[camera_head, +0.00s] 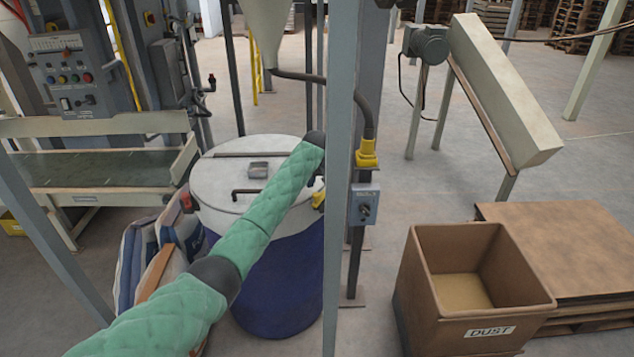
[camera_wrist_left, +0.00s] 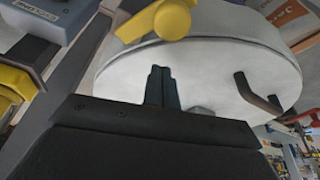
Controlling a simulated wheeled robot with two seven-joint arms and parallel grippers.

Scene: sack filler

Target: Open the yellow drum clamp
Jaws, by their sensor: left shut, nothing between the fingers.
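The drum (camera_head: 275,285) has a blue body and a white lid (camera_head: 232,178) with a handle. The yellow drum clamp (camera_head: 319,199) sits at the lid's right rim, partly hidden by the grey post and my left arm. In the left wrist view the yellow clamp (camera_wrist_left: 172,19) shows close up at the top, against the rim of the white lid (camera_wrist_left: 215,60). My left gripper (camera_wrist_left: 162,72) has its dark fingers together and empty, just below the clamp in that picture; contact cannot be told. My arm and the post mostly hide this gripper in the head view. My right gripper is not seen.
A grey post (camera_head: 343,120) stands in front of the drum's right side, beside a blue switch box (camera_head: 364,204) and a hose with a yellow fitting (camera_head: 367,155). A red clamp (camera_head: 187,200) is on the left rim. Sacks (camera_head: 135,260) lie left; a DUST bin (camera_head: 420,290) stands right.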

